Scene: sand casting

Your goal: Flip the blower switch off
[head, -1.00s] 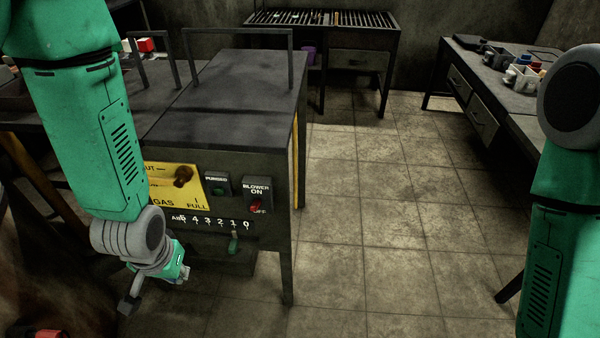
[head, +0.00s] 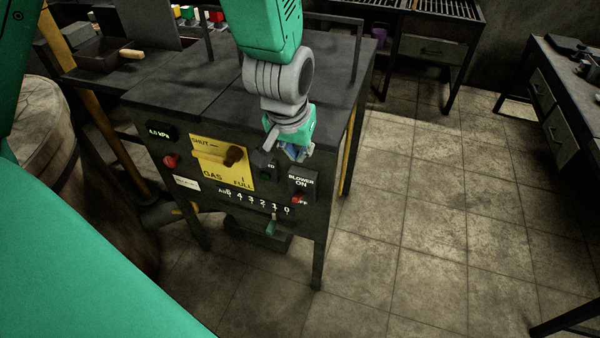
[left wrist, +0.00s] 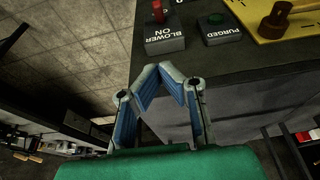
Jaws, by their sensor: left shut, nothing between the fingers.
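The blower switch (head: 298,199) is a small dark box with a red lever on the right of the furnace's front panel, marked ON above and OFF below. The lever sits near the OFF lettering in the head view, but I cannot tell its setting. The switch also shows at the top of the left wrist view (left wrist: 158,14). My left gripper (head: 298,154) is shut and empty, just above the switch and apart from it. Its fingertips meet in the left wrist view (left wrist: 165,72). My right gripper is not in view.
A green PURGED button (head: 266,173) and a yellow gas plate (head: 240,177) with a brown knob lie left of the switch. A green-handled slider (head: 271,228) hangs below. The dark furnace top (head: 200,95) is behind. Open tiled floor (head: 420,210) lies to the right.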

